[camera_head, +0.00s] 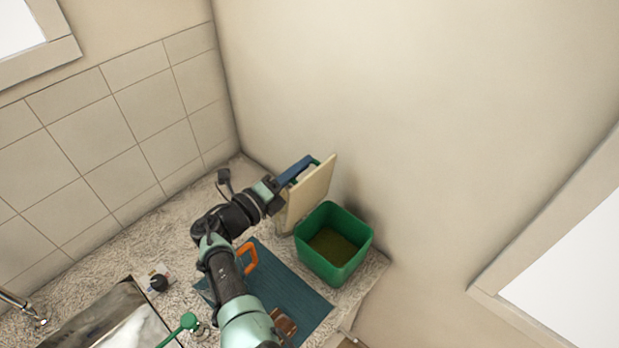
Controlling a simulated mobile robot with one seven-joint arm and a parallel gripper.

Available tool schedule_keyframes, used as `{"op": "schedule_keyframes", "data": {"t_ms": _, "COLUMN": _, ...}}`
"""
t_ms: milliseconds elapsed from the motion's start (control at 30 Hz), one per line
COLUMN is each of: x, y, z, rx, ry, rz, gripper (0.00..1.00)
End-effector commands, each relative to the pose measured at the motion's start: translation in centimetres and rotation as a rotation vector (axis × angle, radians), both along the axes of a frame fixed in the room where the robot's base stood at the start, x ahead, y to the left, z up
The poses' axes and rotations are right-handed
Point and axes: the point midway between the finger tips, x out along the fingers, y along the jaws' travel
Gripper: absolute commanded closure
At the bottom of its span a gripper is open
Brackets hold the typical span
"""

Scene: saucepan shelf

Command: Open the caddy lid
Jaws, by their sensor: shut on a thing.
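The caddy (352,266) is a green square bin on the counter by the wall, its top open and a brownish-green layer visible inside. A small green part shows at the panel's upper left edge, by my gripper (299,175). The exact grip and any hinge are hidden behind the panel and my wrist.
A teal mat (302,300) lies in front of the caddy, with an orange-handled item (249,256) and a brown object (284,324) on it, partly behind my arm. A dark sink or hob area (108,325) is at lower left. Walls stand close behind and left.

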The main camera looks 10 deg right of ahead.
Motion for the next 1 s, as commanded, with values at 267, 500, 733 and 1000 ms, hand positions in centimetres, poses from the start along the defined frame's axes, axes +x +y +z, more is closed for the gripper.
{"op": "schedule_keyframes", "data": {"t_ms": 267, "x": 0.83, "y": 0.76, "z": -0.77, "rx": 0.001, "ry": 0.000, "rz": 0.004, "gripper": 1.00}}
{"op": "schedule_keyframes", "data": {"t_ms": 500, "x": 1.01, "y": 0.94, "z": -0.97, "rx": 0.002, "ry": 0.002, "rz": 0.004, "gripper": 1.00}}
{"op": "schedule_keyframes", "data": {"t_ms": 733, "x": 0.98, "y": 0.94, "z": -1.11, "rx": 0.004, "ry": 0.003, "rz": 0.004, "gripper": 1.00}}
{"op": "schedule_keyframes", "data": {"t_ms": 1000, "x": 0.91, "y": 0.90, "z": -1.24, "rx": 0.004, "ry": 0.005, "rz": 0.003, "gripper": 0.63}}
